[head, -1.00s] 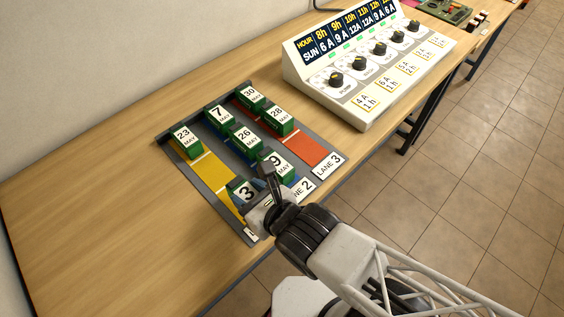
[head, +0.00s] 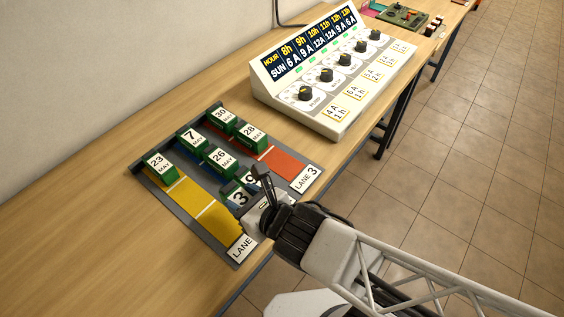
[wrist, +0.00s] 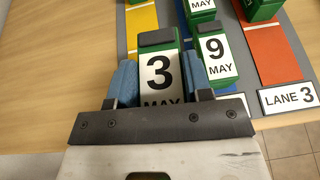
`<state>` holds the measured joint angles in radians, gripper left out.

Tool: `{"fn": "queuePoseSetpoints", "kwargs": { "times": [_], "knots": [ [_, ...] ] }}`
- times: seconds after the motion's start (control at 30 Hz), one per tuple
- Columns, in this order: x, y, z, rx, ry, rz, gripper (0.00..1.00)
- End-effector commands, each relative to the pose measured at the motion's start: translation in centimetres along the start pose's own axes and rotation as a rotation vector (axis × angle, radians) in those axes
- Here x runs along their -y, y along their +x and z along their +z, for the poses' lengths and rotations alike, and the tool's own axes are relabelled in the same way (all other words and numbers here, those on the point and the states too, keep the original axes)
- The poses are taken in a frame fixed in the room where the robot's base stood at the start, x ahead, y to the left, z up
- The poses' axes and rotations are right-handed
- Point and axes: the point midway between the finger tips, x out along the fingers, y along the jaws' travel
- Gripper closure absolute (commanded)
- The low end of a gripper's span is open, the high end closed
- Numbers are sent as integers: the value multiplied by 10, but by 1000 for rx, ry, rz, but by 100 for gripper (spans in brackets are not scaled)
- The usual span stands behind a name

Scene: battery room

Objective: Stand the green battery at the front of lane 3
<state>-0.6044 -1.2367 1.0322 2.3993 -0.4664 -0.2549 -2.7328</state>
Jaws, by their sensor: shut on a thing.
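My gripper (wrist: 163,82) is shut on a green battery with a white "3 MAY" label (wrist: 159,75), its blue pads on both sides. In the head view the held battery (head: 238,198) is partly hidden by my gripper (head: 255,195). It is at the near end of the rack, close beside the "9 MAY" battery (wrist: 216,58); its height is unclear. Lane 3 is the red lane (head: 282,164), at the right, with its "LANE 3" plate (wrist: 290,98) at the near end. Green batteries "30" (head: 221,115) and "28" (head: 251,134) stand there; the red strip nearer than "28" is bare.
The blue middle lane holds batteries "7" (head: 192,137), "26" (head: 220,158) and "9". The yellow lane (head: 190,200) has only "23" (head: 158,164) at its far end. A white console with knobs (head: 330,85) stands right of the rack. Bare table lies to the left.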

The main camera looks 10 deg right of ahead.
Motion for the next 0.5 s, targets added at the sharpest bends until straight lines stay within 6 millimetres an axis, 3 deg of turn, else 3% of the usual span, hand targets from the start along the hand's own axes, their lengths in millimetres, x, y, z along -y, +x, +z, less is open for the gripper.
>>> {"fn": "queuePoseSetpoints", "kwargs": {
  "times": [0.5],
  "knots": [
    [37, -9, 6, 0, 13, -32, 98]
  ]
}}
